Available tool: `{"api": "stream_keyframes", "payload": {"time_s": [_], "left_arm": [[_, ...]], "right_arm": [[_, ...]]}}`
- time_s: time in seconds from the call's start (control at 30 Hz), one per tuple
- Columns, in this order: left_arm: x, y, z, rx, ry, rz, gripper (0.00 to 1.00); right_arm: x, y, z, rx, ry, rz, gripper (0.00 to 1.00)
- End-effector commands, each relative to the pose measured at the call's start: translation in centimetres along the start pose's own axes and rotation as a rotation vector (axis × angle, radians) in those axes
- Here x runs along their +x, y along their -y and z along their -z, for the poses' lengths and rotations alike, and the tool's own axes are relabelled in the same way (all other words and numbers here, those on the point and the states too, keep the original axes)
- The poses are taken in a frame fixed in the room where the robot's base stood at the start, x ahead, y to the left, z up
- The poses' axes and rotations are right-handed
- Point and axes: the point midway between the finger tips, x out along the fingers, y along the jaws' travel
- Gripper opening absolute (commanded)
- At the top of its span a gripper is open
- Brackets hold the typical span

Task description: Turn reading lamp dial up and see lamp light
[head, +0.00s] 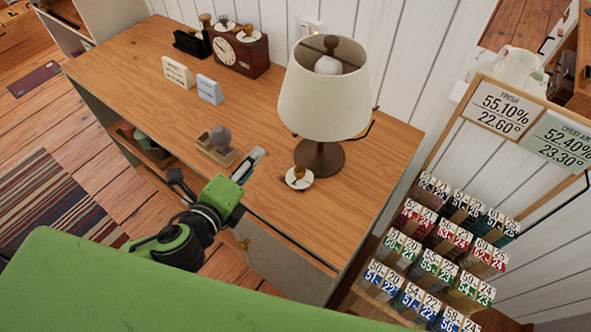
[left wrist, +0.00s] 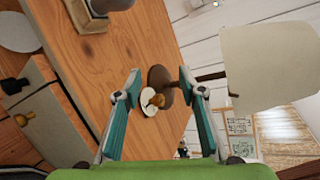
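The reading lamp (head: 322,100) stands on the wooden desk, with a cream shade, a pale bulb and a dark round base (head: 320,158). I see no clear glow from it. A white round dial with a brass knob (head: 299,179) lies just in front of the base. My left gripper (head: 257,160) is over the desk, to the left of the dial. In the left wrist view its two fingers (left wrist: 160,84) are spread apart with nothing held. That view shows the dial (left wrist: 152,102) and lamp base beyond and between them, and the shade (left wrist: 268,66) at right. My right gripper is not in view.
A wooden holder with a grey knob (head: 220,140) stands left of my left gripper. Two small cards (head: 178,73), a clock box (head: 240,52) and a black holder (head: 191,43) sit farther back. A rack of numbered blocks (head: 440,245) stands right of the desk (head: 385,160).

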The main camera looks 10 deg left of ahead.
Motion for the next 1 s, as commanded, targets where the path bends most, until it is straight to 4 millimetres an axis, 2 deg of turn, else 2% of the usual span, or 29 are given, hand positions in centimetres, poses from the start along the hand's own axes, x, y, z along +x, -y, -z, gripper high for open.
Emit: {"api": "stream_keyframes", "payload": {"time_s": [0.03, 0.1, 0.2, 0.3, 0.4, 0.5, 0.67, 1.0], "left_arm": [[0.0, 0.9, 0.2, 0.198, -0.040, 0.067, 0.37], [-0.4, 1.5, 1.0, 0.454, -0.096, 0.153, 0.37], [-1.4, 1.3, 2.1, 0.781, -0.170, 0.254, 0.37], [-2.4, 0.2, 2.8, 1.037, -0.234, 0.327, 0.37], [-3.2, -1.0, 3.0, 1.211, -0.281, 0.375, 0.37], [-3.7, -1.7, 3.1, 1.304, -0.307, 0.400, 0.37], [-3.4, -1.9, 3.3, 1.337, -0.317, 0.409, 0.37], [0.4, -1.0, 5.2, 1.331, -0.312, 0.410, 0.37]], "right_arm": [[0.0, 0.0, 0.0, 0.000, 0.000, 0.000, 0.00], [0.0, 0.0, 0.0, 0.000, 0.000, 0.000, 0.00], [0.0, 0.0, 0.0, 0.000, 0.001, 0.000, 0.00], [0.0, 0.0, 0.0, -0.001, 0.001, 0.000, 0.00], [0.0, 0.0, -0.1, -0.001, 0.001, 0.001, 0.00], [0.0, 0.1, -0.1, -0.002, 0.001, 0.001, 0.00], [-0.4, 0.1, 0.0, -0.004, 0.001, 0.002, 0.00], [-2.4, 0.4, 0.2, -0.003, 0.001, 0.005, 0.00]]}}
